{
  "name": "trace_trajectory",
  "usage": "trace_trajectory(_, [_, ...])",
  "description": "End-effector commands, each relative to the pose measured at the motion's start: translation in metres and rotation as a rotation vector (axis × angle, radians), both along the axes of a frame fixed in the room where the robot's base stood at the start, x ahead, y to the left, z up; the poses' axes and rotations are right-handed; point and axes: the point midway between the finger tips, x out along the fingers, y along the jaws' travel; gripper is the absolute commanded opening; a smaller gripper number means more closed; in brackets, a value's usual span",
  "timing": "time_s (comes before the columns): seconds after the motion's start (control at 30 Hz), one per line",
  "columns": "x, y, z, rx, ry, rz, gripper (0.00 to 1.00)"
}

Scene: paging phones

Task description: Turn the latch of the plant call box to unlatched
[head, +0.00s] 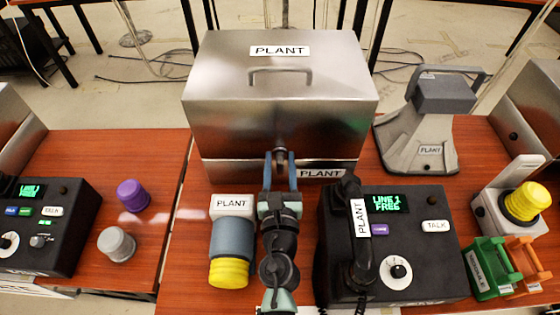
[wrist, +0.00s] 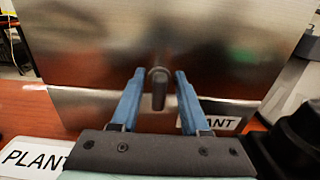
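The plant call box (head: 220,85) is a metal box with a PLANT label and a handle on its lid, standing at the back middle of the table; the lid looks closed. Its latch (wrist: 158,88) is a small dark knob with a bar pointing down at the seam on the front face. My gripper (head: 280,156) is in front of the latch. In the wrist view the gripper (wrist: 158,78) has its two blue fingers apart, one on each side of the latch. I cannot tell whether they touch it.
A black phone console (head: 440,265) with a handset (head: 352,240) stands close right of my arm. A grey cylinder with a yellow end (head: 231,240) is close on the left. A grey stand (head: 405,140) is at the right. Bare wood lies left of the box.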

Motion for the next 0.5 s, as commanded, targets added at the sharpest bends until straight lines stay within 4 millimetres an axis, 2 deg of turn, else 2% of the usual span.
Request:
trace_trajectory(0.03, [-0.0001, 0.0, 0.0, 0.0, 0.0, 0.0, 0.34])
trace_trajectory(0.2, [-0.0002, 0.0, 0.0001, 0.0, 0.0, 0.0, 0.03])
trace_trajectory(0.23, [-0.0003, 0.0, 0.0001, 0.0, 0.0, 0.0, 0.0])
trace_trajectory(0.5, [-0.0003, -0.0001, 0.0001, 0.001, 0.0, 0.0, 0.0])
